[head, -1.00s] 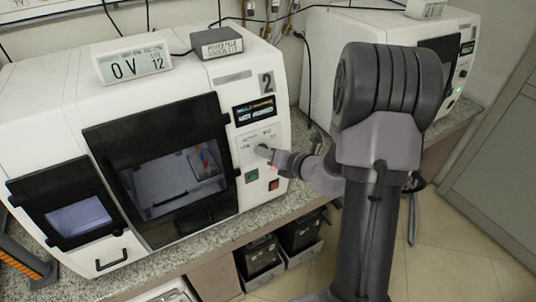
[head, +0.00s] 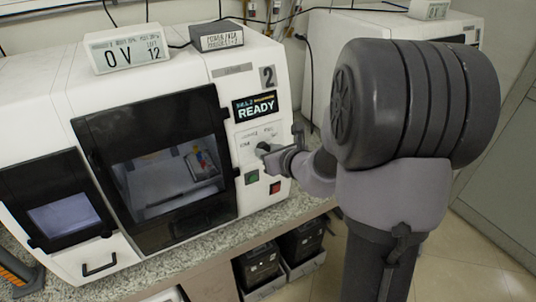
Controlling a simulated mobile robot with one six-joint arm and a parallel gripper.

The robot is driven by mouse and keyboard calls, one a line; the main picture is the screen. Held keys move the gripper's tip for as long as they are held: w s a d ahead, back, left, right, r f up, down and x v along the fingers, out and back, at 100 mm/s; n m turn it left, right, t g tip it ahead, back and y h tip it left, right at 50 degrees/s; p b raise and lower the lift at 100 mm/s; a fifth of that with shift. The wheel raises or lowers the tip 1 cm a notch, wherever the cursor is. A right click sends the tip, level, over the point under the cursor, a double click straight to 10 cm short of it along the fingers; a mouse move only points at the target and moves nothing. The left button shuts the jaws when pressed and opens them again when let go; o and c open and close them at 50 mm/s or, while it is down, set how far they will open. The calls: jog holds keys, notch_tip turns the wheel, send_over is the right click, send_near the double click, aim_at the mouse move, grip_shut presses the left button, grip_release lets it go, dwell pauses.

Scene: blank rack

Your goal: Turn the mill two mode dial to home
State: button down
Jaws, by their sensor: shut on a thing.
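Mill two (head: 230,70) is the white machine with a "2" on its front, standing on the bench. Its small display (head: 256,107) reads "READY". The mode dial (head: 263,147) is on the panel below the display, partly hidden by my gripper (head: 267,153). My gripper reaches in from the right and is shut on the dial. The dial's pointer direction and most of its labels are too small or covered to read.
A green button (head: 252,177) and a red button (head: 275,188) sit just below the dial. The dark-framed window (head: 160,165) is left of the panel. A second white machine (head: 330,60) stands behind my arm. Black bins (head: 258,262) are under the bench.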

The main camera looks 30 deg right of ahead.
dwell(0.4)
jog(key=c, duration=1)
grip_release()
jog(key=b+v, duration=0.2)
jog(key=v, duration=1.5)
jog(key=shift+s+r+b, duration=0.15)
jog(key=shift+s+b, duration=0.05)
jog(key=shift+b, duration=0.2)
jog(key=shift+w+a, duration=0.1)
jog(key=shift+a, duration=0.05)
